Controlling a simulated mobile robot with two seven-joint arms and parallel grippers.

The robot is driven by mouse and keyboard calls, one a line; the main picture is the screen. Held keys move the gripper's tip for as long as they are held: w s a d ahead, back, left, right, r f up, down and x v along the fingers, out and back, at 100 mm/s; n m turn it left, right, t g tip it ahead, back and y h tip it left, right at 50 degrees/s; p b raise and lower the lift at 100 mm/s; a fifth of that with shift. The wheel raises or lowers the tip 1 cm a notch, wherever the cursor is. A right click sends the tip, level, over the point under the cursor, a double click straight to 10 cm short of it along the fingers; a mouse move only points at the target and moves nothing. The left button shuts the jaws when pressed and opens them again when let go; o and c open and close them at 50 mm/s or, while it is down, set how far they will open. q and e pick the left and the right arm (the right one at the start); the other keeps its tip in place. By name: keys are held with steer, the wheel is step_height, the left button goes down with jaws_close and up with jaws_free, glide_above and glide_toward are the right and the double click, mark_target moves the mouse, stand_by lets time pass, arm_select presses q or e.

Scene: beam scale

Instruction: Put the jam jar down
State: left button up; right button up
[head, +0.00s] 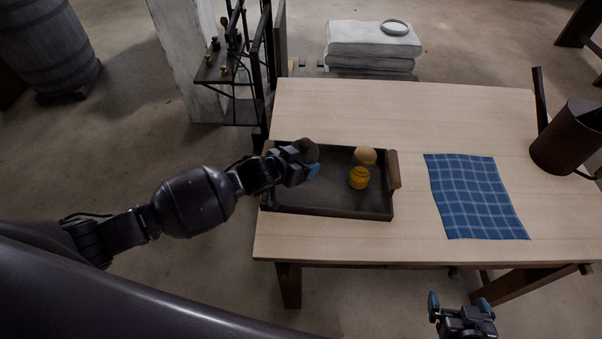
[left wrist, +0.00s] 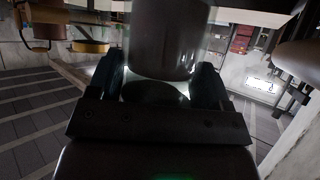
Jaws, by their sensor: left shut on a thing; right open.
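My left gripper (head: 306,172) is over the left part of a dark tray (head: 335,211) on the table. It is shut on a dark jar, taken to be the jam jar (head: 307,149); in the left wrist view the jar (left wrist: 165,45) stands between the two fingers. The gripper hides part of it, and I cannot tell whether it touches the tray floor. A yellow jar (head: 359,178) and a round tan thing (head: 365,155) are in the right part of the tray. My right gripper (head: 461,306) is open and empty, in front of the table's near edge.
The tray has a wooden handle (head: 394,169) at its right end. A blue checked cloth (head: 475,196) lies right of it on the wooden table (head: 400,110). A dark watering can (head: 568,137) stands at the right. A beam scale (head: 240,75) is behind at the left.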

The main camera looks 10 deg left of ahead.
arm_select(q)
steer(key=shift+f, duration=2.55)
steer(key=shift+f, duration=0.1)
steer(key=o, duration=1.3)
steer(key=shift+f, duration=0.1)
